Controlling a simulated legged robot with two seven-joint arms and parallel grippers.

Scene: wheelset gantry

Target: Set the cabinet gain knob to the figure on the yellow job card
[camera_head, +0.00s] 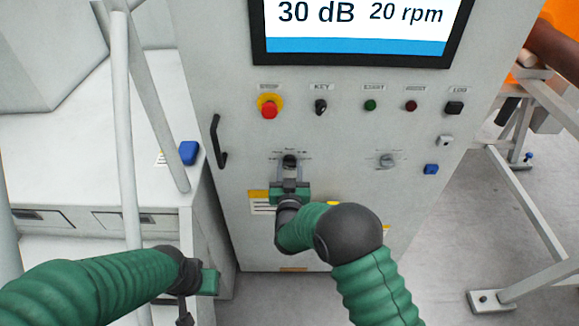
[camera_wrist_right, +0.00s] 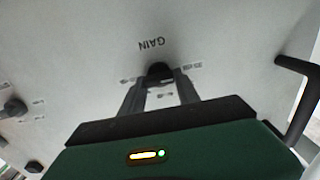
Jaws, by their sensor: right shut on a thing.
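The black gain knob (camera_head: 290,161) is on the grey cabinet front (camera_head: 240,120). My right gripper (camera_head: 290,170) is shut on it. In the right wrist view the knob (camera_wrist_right: 160,70) sits between the two fingers, below an upside-down GAIN label (camera_wrist_right: 151,45); the scale figures beside it are too small to read. The screen (camera_head: 360,20) reads 30 dB and 20 rpm. A yellow-topped card (camera_head: 261,202) is on the cabinet, partly behind my right gripper; its writing is not legible. My left gripper (camera_head: 200,290) is low at the left, away from the cabinet controls, its fingers unclear.
A red stop button (camera_head: 269,107), a key switch (camera_head: 320,107), small buttons and a second knob (camera_head: 387,160) are on the panel. A black handle (camera_head: 218,142) is left of the gain knob. A white bench (camera_head: 90,150) stands left and a metal frame (camera_head: 520,200) right.

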